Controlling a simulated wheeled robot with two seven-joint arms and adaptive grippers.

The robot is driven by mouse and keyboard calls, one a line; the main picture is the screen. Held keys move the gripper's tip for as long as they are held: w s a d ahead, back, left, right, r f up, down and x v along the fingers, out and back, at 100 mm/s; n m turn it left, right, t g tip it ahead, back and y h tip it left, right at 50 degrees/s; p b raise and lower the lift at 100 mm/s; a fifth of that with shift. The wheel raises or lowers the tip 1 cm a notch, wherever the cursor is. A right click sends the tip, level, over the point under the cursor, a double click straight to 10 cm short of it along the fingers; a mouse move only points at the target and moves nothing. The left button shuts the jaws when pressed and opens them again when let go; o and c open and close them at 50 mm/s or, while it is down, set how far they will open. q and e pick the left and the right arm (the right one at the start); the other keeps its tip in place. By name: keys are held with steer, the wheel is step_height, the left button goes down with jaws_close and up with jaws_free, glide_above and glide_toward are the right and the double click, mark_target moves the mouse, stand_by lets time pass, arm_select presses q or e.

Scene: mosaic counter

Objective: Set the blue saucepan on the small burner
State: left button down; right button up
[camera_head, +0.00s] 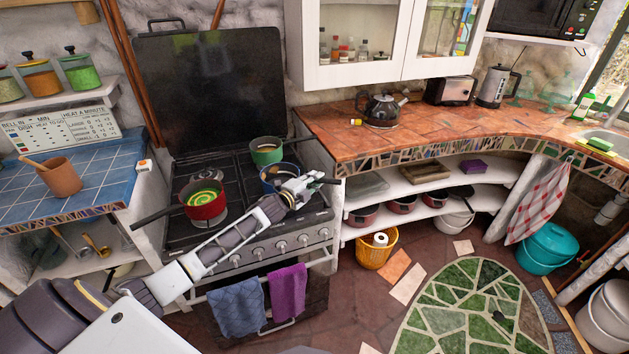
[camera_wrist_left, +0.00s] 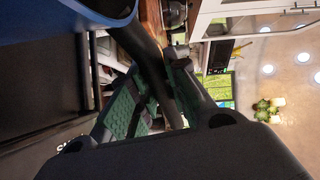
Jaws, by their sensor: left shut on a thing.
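The blue saucepan (camera_head: 266,183) is over the front right of the black stove (camera_head: 245,208), partly hidden behind my left gripper. My left gripper (camera_head: 306,185) is shut on its dark handle, which points right. In the left wrist view the blue saucepan (camera_wrist_left: 70,14) fills the top left corner, and its handle runs between the green-padded fingers of the gripper (camera_wrist_left: 168,95). I cannot tell whether the pan's base touches the stove. The small burner cannot be made out. My right gripper is not in view.
A red pan (camera_head: 205,207) with green swirled contents sits on the front left of the stove, its handle pointing left. A green pot (camera_head: 266,151) stands at the back right, close behind the blue pan. The tiled counter (camera_head: 340,130) is to the right.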

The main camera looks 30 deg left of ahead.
arm_select(q)
steer(key=c, duration=1.3)
jaws_free()
steer(key=shift+c, duration=0.2)
steer(key=shift+o, duration=0.2)
steer(key=shift+f, duration=0.2)
steer(key=shift+s, duration=0.3)
steer(key=s+a+r, duration=0.1)
steer(key=s+a, duration=0.1)
steer(key=s, duration=0.9)
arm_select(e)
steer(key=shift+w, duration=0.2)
arm_select(q)
steer(key=shift+s, duration=0.1)
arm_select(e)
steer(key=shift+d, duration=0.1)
